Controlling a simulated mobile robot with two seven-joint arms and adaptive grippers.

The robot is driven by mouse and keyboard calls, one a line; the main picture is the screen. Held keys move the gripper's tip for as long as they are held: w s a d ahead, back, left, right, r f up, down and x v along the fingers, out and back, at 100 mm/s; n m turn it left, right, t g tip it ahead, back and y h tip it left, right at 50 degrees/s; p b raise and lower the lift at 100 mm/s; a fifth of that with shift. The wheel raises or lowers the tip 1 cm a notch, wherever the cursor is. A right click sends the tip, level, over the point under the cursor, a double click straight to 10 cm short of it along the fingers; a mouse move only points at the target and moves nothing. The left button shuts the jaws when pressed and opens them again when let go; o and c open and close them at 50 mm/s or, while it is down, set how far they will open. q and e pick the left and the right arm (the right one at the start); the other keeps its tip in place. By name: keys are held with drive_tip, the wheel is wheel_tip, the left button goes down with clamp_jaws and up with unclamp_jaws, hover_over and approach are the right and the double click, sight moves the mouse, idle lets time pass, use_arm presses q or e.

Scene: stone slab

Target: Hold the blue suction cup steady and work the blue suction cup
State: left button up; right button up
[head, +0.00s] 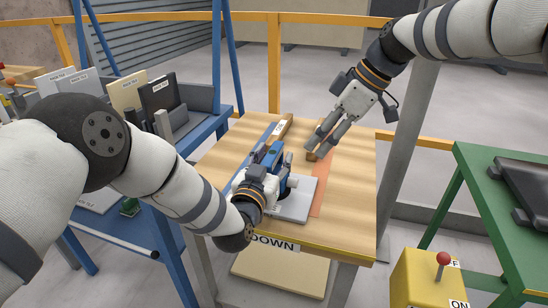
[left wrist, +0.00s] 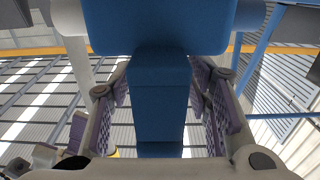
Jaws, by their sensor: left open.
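The blue suction cup (head: 285,157) stands on a pale grey slab (head: 294,208) on the wooden table. My left gripper (head: 262,158) is at its left side and partly covers it. In the left wrist view, a blue bar of the suction cup (left wrist: 160,95) runs between the two fingers (left wrist: 160,100). The fingers are open, with a gap visible on each side of the bar. My right gripper (head: 318,148) is above the table, to the right of the suction cup. Its fingers are apart and point down, with nothing seen between them. The cup's underside is hidden.
A blue rack with labelled slabs (head: 125,93) stands left. A green table (head: 480,185) and a yellow control box (head: 425,285) with a red-knobbed lever stand right.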

use_arm(q)
drive_tip(key=shift+w+d, duration=0.15)
drive_tip(key=shift+w, duration=0.35)
drive_tip(key=c, duration=1)
clamp_jaws()
